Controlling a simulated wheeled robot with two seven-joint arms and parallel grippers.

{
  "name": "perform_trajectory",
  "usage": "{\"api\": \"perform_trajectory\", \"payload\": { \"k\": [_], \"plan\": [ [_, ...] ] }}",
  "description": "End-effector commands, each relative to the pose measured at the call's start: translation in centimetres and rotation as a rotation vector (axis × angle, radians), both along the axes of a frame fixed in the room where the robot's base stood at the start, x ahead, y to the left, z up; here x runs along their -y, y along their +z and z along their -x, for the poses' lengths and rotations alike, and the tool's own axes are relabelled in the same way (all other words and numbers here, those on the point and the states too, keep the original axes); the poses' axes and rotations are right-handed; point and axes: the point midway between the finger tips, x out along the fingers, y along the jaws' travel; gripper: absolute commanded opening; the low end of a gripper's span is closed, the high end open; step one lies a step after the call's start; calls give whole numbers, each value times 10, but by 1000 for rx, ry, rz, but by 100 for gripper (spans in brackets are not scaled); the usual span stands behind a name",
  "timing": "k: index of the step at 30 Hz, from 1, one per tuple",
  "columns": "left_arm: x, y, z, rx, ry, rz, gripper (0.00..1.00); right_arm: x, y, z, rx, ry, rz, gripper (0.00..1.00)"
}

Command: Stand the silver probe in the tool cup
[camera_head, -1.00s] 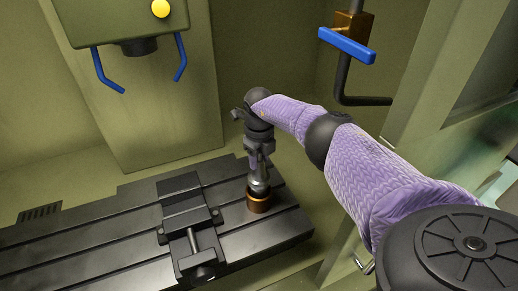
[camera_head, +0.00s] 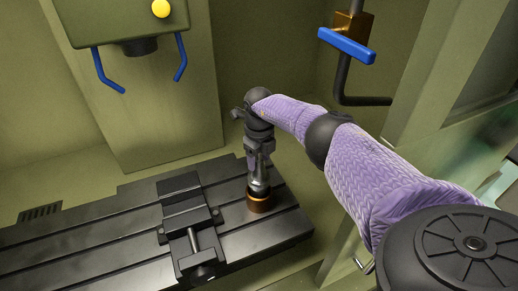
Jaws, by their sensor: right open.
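The tool cup (camera_head: 258,204), a short copper-brown ring, stands on the dark slotted table near its right end. The silver probe (camera_head: 259,186) is upright with its lower end inside the cup's rim; its upper part is partly hidden by my gripper. My right gripper (camera_head: 259,172) points down directly over the cup, with its open fingers at the probe's upper part. I cannot tell whether a finger touches the probe. My left gripper is not in view.
A dark vise (camera_head: 187,215) sits on the slotted table (camera_head: 110,233) left of the cup. A green machine head with blue handles (camera_head: 108,72) hangs at upper left. A blue-handled valve on a pipe (camera_head: 347,46) is at upper right.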

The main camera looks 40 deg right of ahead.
Motion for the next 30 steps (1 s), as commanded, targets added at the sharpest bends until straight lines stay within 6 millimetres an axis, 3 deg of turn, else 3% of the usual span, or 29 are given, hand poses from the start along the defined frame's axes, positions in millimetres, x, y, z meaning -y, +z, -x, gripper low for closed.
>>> {"api": "perform_trajectory", "payload": {
  "k": [1,4,14,17,24,27,30],
  "plan": [
    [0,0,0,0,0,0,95,0,0,0,0,0,0,77],
    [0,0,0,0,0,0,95,0,0,0,0,0,0,97],
    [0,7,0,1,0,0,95,0,7,0,-1,0,0,97],
    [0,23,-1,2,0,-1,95,0,26,0,0,1,0,97],
    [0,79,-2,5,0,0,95,0,90,0,1,1,0,97],
    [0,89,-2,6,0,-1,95,0,103,0,0,0,0,97],
    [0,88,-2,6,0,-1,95,0,101,0,-1,0,0,97]
  ]
}}
